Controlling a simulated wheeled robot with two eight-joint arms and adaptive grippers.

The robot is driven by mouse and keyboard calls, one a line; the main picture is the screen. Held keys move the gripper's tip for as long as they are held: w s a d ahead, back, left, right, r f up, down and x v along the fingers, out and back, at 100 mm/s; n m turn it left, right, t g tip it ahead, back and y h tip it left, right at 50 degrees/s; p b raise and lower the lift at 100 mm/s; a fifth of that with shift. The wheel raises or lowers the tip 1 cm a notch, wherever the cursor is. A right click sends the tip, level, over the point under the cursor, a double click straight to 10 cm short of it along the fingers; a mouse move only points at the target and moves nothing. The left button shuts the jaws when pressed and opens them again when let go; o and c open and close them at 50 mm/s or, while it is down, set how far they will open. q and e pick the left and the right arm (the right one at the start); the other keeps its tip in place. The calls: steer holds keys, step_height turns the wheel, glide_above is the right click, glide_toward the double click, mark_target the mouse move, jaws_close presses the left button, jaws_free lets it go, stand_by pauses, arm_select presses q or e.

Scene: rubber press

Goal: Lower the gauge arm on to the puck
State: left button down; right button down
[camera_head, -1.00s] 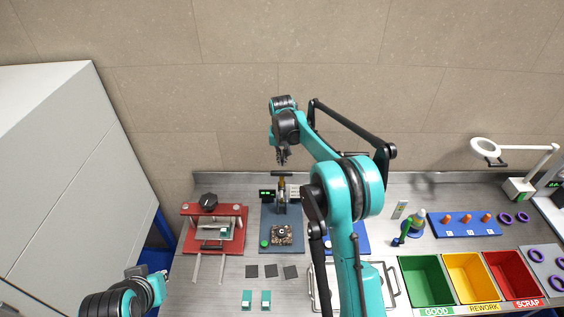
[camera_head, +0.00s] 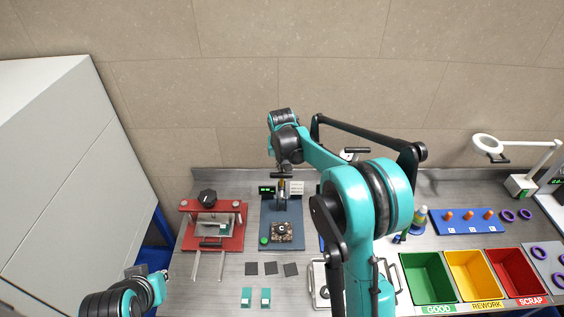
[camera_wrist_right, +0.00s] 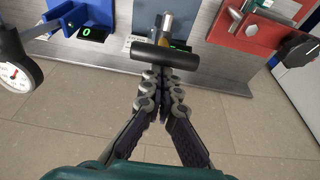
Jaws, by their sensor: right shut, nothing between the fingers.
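A red press (camera_head: 232,240) stands left of the middle station. Dark squares (camera_head: 270,268) and teal pieces (camera_head: 246,297) lie in front. Green (camera_head: 425,275), yellow (camera_head: 470,272) and red (camera_head: 514,270) bins stand at right, with a magnifier lamp (camera_head: 487,145) behind.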

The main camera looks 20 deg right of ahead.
steer(key=s+a+f+t+h+b, duration=0.1)
steer(key=s+a+f+t+b, duration=0.1)
steer(key=s+f+t+b, duration=0.25)
steer(key=s+a+f+t+h+b, duration=0.1)
steer(key=s+a+f+b, duration=0.15)
steer(key=s+b, duration=0.4)
steer(key=s+f+t+b, duration=0.2)
steer(key=s+f+b, duration=0.2)
steer(key=f+b, duration=0.4)
steer(key=s+a+f+t+b, duration=0.1)
steer(key=s+f+b, duration=0.3)
steer(key=f+b, duration=0.5)
steer(key=shift+t+h+b, duration=0.4)
steer(key=shift+t+b, duration=0.25)
steer(key=shift+b, duration=0.15)
steer(key=shift+s, duration=0.1)
steer(key=shift+s, duration=0.1)
steer(key=v, duration=1.2)
